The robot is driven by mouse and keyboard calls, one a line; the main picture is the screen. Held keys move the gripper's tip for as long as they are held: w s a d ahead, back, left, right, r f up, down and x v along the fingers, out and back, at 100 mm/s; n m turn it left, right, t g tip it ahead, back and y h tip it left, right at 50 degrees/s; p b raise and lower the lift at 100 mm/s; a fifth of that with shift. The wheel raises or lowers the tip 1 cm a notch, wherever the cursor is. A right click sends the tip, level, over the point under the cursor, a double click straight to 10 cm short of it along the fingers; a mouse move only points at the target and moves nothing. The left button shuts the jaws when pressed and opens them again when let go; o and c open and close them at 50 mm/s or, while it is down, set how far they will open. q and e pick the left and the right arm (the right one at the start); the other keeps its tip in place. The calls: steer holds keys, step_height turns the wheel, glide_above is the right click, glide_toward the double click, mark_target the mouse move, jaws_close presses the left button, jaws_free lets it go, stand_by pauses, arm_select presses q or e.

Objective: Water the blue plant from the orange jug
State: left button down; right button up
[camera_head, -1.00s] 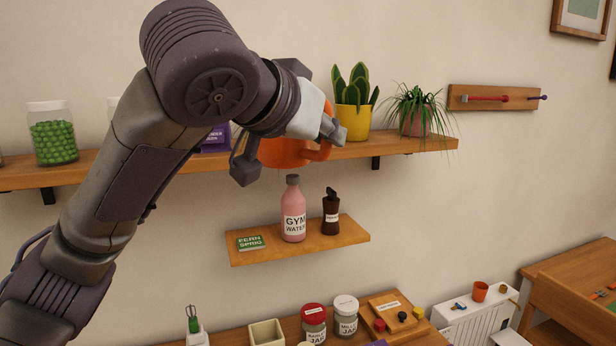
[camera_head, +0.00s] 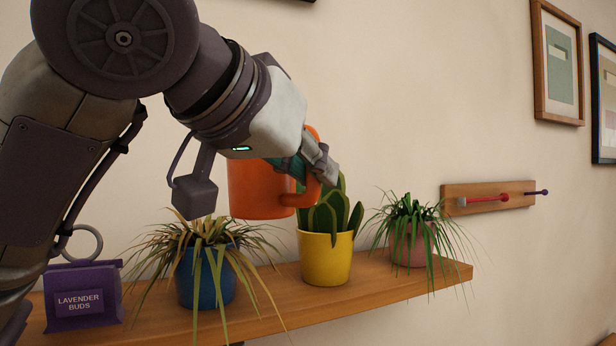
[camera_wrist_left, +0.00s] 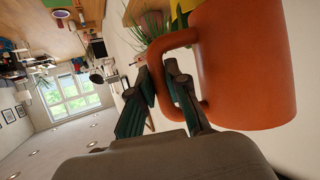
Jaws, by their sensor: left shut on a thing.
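My left gripper (camera_head: 306,172) is shut on the handle of the orange jug (camera_head: 260,190). It holds the jug in the air above the shelf, roughly upright in the head view. The jug is between the blue-potted plant and the yellow-potted plant in that picture, and its upper part is partly hidden by my gripper. The blue plant (camera_head: 207,275) stands on the shelf below and left of the jug, with drooping, yellowish leaves. In the left wrist view the jug (camera_wrist_left: 245,65) fills the right side, its handle between the fingers (camera_wrist_left: 163,85). My right gripper is out of view.
On the shelf (camera_head: 375,290) stand a yellow pot (camera_head: 326,258) with an upright succulent and a pink pot (camera_head: 408,248) with a grassy plant. A purple lavender packet (camera_head: 82,295) stands at the left. A wooden rack (camera_head: 490,198) hangs on the wall at right.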

arm_select(q)
step_height(320, 180, up, 4)
steer(key=s+n+g+h+p, duration=0.1)
steer(key=s+p, duration=0.2)
steer(key=w+a+n+g+h, duration=0.1)
steer(key=w, duration=0.1)
steer(key=w+a+n+g+h, duration=0.1)
steer(key=w+a+n, duration=0.1)
steer(key=w+a+r+n+h, duration=0.1)
steer(key=w+n, duration=0.1)
steer(key=shift+a+g+b, duration=0.2)
steer(key=shift+g+b, duration=0.2)
steer(key=shift+s, duration=0.25)
steer(key=shift+r, duration=0.1)
steer(key=shift+a+r+n, duration=0.1)
steer(key=shift+r+n, duration=0.05)
steer(key=shift+n, duration=0.15)
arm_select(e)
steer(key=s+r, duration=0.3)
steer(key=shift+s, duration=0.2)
